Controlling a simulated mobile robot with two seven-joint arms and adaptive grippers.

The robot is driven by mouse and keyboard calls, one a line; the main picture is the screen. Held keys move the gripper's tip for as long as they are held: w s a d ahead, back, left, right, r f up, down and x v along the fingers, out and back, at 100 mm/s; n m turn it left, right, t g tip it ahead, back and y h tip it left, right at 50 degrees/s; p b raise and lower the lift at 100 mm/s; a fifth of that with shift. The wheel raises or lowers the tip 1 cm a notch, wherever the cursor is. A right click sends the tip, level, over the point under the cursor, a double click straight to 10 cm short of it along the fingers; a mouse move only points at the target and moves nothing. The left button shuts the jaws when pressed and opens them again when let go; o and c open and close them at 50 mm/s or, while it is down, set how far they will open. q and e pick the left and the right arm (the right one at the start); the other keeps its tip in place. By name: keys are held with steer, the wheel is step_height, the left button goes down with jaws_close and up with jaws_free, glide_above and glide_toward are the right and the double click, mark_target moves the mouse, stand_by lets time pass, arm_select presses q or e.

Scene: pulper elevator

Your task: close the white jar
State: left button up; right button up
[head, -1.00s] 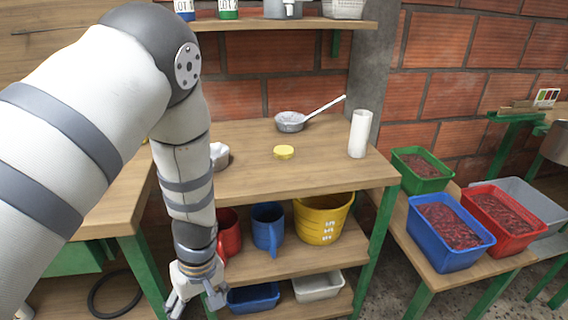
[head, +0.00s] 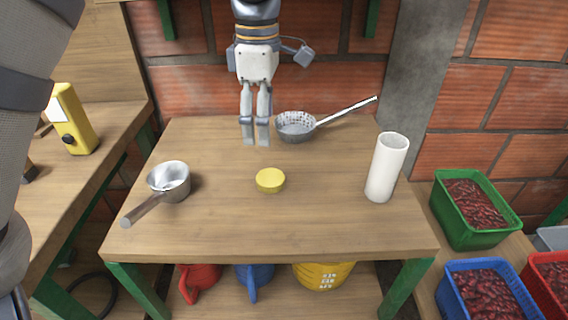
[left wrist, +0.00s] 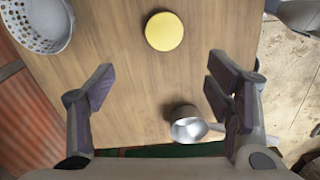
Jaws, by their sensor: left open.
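The white jar (head: 387,167) is a tall, narrow cylinder standing upright at the right of the wooden table, its top open. A round yellow lid (head: 270,180) lies flat on the middle of the table, apart from the jar; it also shows at the top of the left wrist view (left wrist: 164,31). My left gripper (head: 255,141) hangs over the back of the table, fingers down, left of the strainer and behind the lid. In the left wrist view its fingers (left wrist: 158,85) are spread with nothing between them. My right gripper is out of view.
A metal saucepan (head: 170,181) stands at the left. Crates of red fruit (head: 470,208) stand at the right. The tabletop around the lid is clear.

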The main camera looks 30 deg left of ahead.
arm_select(q)
steer(key=s, duration=0.1)
glide_above(271, 177)
steer(key=a, duration=0.1)
steer(key=f, duration=0.7)
steer(key=shift+s+a, duration=0.15)
steer(key=shift+s, duration=0.1)
steer(key=shift+r, duration=0.1)
steer(key=f, duration=0.1)
steer(key=d+f, duration=0.1)
steer(key=f, duration=0.3)
steer(key=shift+w+d+f+b, duration=0.1)
steer(key=shift+w+d+b, duration=0.1)
steer(key=shift+w+b, duration=0.1)
steer(key=shift+c, duration=0.6)
steer(key=c, duration=0.7)
